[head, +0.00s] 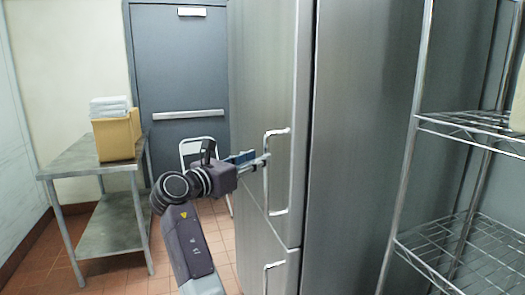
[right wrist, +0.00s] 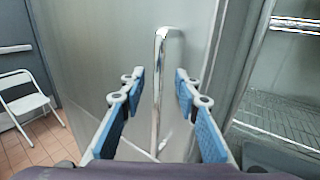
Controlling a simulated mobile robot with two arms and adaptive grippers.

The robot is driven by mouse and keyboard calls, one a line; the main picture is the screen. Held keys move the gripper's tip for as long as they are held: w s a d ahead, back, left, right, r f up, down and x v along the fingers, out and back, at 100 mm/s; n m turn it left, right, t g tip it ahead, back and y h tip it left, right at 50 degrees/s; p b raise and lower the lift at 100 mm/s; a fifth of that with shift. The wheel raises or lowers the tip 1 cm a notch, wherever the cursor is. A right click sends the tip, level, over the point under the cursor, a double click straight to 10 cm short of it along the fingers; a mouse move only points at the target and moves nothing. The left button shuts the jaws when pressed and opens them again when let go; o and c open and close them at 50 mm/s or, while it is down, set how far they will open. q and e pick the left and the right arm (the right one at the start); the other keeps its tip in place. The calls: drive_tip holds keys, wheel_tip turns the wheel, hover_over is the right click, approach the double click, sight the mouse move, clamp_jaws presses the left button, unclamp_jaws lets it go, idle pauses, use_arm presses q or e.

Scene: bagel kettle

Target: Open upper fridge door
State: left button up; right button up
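The tall steel fridge has a closed upper door (head: 262,75) with a vertical bar handle (head: 287,170). My right gripper (head: 264,161) is at this handle, around its middle height. In the right wrist view, my right gripper (right wrist: 158,90) is open with blue-padded fingers. The handle (right wrist: 157,100) runs between the two fingers, with a gap on each side. How deep it sits between them is hard to tell. My left gripper is not in view.
The lower fridge door's handle (head: 267,279) is below. A wire shelf rack (head: 470,125) stands right of the fridge. A steel table (head: 70,160) with a cardboard box (head: 118,138) is at left. A white folding chair (right wrist: 25,100) stands behind, near a grey door (head: 180,65).

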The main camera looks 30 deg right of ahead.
drive_tip(key=p+x, duration=0.1)
drive_tip(key=x, duration=0.4)
drive_tip(key=shift+w+d, duration=0.2)
drive_tip(key=shift+f, duration=0.1)
clamp_jaws()
